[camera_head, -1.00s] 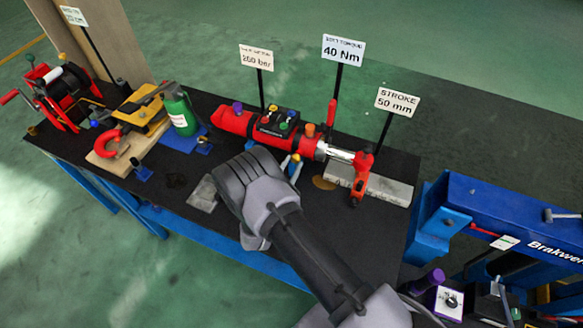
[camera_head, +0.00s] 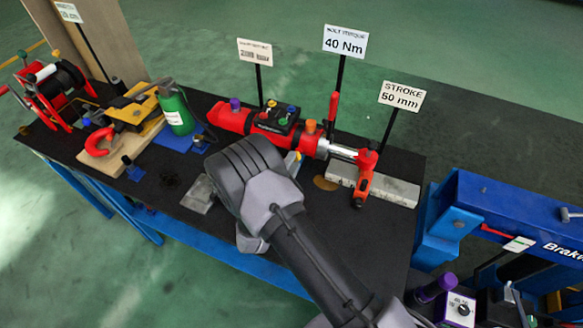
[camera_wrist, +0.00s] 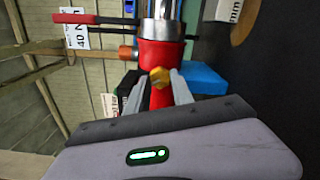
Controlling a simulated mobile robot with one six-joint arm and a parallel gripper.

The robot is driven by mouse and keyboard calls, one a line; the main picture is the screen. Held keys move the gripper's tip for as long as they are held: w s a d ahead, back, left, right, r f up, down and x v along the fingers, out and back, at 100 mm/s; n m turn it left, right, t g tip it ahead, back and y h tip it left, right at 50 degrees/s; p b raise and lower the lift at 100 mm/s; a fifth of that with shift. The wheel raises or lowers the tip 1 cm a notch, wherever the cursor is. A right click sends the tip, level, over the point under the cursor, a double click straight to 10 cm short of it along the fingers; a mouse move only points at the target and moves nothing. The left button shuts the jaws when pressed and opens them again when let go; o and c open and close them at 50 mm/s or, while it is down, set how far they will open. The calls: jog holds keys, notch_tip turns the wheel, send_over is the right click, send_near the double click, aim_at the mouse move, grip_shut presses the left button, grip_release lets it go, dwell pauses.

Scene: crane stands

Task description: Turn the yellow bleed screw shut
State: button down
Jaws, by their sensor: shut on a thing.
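The yellow bleed screw (camera_wrist: 159,77) shows in the wrist view as a small knob on the side of the red cylinder (camera_wrist: 161,54). My gripper (camera_wrist: 157,86) is shut on it, with one grey finger on each side. The screw's turn angle cannot be read. In the head view the red cylinder (camera_head: 234,117) lies along the bench with its chrome rod to the right. There, my gripper (camera_head: 294,163) reaches its near side, and my wrist hides most of the fingers and the screw.
A black valve block (camera_head: 277,122) with several coloured knobs sits on the cylinder. Sign posts, including the 40 Nm sign (camera_head: 345,41), stand behind it. A grey metal bar (camera_head: 398,189) lies right. A green bottle (camera_head: 176,110) and a red winch (camera_head: 62,95) stand left.

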jog(key=shift+m+b, duration=2.2)
jog(key=shift+m, duration=1)
jog(key=c, duration=1.1)
grip_release()
jog(key=p+v, duration=0.2)
jog(key=v, duration=1.5)
jog(key=shift+s+p, duration=0.25)
jog(key=shift+p, duration=0.15)
jog(key=shift+a, duration=0.1)
